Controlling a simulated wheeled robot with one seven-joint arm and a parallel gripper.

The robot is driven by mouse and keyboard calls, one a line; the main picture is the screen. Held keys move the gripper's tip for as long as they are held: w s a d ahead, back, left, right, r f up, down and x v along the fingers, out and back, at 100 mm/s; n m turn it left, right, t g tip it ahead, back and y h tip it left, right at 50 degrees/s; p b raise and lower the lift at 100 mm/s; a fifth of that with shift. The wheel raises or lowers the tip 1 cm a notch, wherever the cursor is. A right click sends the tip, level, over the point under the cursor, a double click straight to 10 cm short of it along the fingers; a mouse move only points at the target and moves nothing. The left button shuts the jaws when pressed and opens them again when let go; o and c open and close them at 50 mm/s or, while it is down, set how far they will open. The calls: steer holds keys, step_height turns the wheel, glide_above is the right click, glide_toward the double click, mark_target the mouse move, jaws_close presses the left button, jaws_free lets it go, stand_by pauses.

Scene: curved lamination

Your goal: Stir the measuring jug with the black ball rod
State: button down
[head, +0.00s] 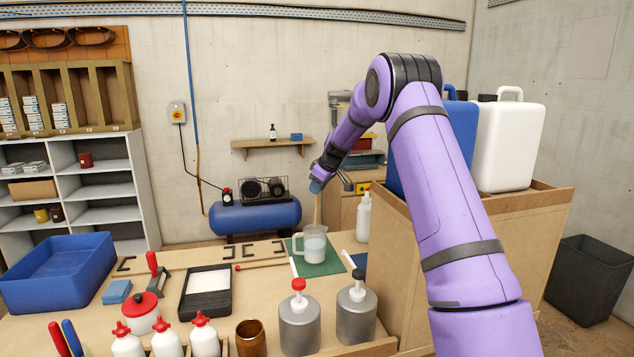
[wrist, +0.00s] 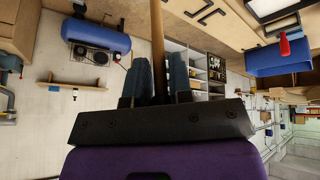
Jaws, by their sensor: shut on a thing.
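The measuring jug (head: 313,246) is clear with a handle on its left and whitish contents. It stands upright on a green mat (head: 322,267). My gripper (head: 316,187) is above the jug, shut on a wooden rod (head: 317,211). The rod hangs near upright and its lower end reaches the jug's mouth; I cannot tell how deep it goes. In the wrist view the rod (wrist: 157,45) stands between my two blue-grey fingers (wrist: 156,85). No black ball is visible; the rod's lower end is hidden.
A white bottle (head: 363,216) stands right of the jug. Pump canisters (head: 300,325), squeeze bottles (head: 165,342) and a black tray (head: 205,292) are in front. A blue bin (head: 60,272) is at left. A wooden box (head: 420,255) with large jerrycans (head: 509,145) stands at right.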

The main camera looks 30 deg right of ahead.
mark_target(316, 219)
steer(key=shift+w+d+f, duration=0.1)
steer(key=shift+w+f, duration=0.2)
steer(key=shift+f, duration=1.9)
steer(key=shift+w+d+f, duration=0.1)
steer(key=shift+w+f, duration=0.2)
steer(key=shift+f, duration=1.9)
steer(key=shift+w+d+f, duration=0.1)
steer(key=shift+w+f, duration=0.2)
steer(key=shift+f, duration=1.9)
steer(key=shift+w, duration=0.1)
